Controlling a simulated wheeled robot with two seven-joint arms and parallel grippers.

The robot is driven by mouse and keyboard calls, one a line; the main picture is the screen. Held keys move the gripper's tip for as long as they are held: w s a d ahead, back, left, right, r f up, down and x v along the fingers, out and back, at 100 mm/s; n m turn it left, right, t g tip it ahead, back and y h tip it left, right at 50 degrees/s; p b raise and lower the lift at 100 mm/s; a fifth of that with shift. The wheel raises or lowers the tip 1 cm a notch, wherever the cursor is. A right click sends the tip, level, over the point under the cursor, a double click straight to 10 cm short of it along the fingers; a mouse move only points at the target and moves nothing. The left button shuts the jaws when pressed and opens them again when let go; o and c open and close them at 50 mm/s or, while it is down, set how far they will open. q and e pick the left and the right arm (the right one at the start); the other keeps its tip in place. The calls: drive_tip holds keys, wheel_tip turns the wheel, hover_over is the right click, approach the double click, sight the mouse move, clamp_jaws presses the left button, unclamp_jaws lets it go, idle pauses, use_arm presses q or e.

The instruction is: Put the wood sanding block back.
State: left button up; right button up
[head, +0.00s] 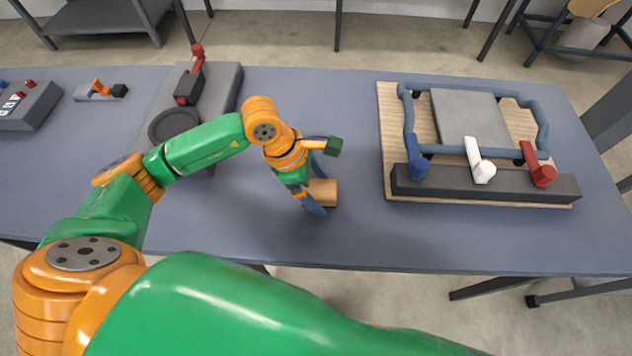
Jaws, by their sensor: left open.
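The wood sanding block (325,191) is a small tan block lying on the blue-grey table (260,225), near the middle. My left gripper (316,187) is down at it, with blue fingers open. One finger is at the near left side of the block and the other at its far side, partly hidden by the wrist. I cannot tell whether the fingers touch the block. Part of the block is hidden behind the gripper. My right gripper is not in view.
A wooden board (391,130) at the right carries a grey plate, a blue frame and a dark bar with blue, white and red levers. A grey fixture with a red handle (197,55) stands left of the gripper. An orange-and-black tool (100,91) and a grey box (32,107) lie far left.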

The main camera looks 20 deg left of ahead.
use_arm(q)
drive_tip(key=b+v, duration=0.2)
drive_tip(key=v, duration=1)
drive_tip(key=shift+r, duration=0.15)
